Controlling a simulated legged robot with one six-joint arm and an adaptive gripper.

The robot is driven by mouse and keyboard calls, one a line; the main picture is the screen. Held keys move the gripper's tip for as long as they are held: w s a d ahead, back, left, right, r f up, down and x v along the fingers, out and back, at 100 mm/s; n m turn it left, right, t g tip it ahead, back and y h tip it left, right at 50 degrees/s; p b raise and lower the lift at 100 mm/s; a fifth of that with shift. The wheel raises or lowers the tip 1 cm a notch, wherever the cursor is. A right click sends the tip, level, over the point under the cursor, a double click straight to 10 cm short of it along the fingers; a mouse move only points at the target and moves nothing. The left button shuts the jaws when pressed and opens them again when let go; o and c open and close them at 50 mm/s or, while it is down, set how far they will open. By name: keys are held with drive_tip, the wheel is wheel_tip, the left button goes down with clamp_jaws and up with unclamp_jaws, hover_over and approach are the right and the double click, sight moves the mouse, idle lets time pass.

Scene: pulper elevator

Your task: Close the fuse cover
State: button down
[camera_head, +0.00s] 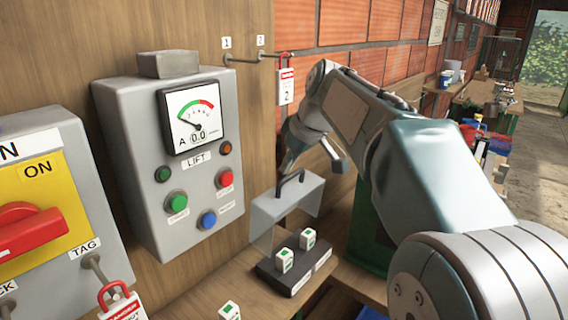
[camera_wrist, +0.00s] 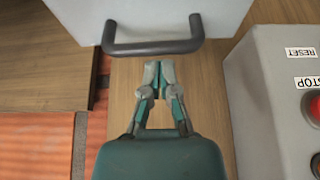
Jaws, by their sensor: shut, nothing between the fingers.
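The fuse cover (camera_head: 283,207) is a grey, partly see-through box lid with a dark bar handle on top. In the head view it stands raised and open above the back of a dark fuse base (camera_head: 297,274). Two white-and-green fuses (camera_head: 285,260) sit upright on the base. My gripper (camera_head: 287,166) is just behind the handle, its tips partly hard to make out. In the wrist view the shut, empty gripper (camera_wrist: 159,68) points at the dark handle (camera_wrist: 153,48) of the cover, with the tips just short of it; I cannot tell whether they touch.
The grey LIFT control box (camera_head: 180,160) with gauge and buttons is on the wall, left of the cover. A loose fuse (camera_head: 229,311) is on the wooden bench at the front. A red switch (camera_head: 30,230) is at far left. A red padlock tag (camera_head: 286,86) hangs behind.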

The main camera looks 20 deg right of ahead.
drive_tip(key=shift+s+d+f, duration=0.15)
drive_tip(key=shift+s+d, duration=0.15)
drive_tip(key=shift+s, duration=0.1)
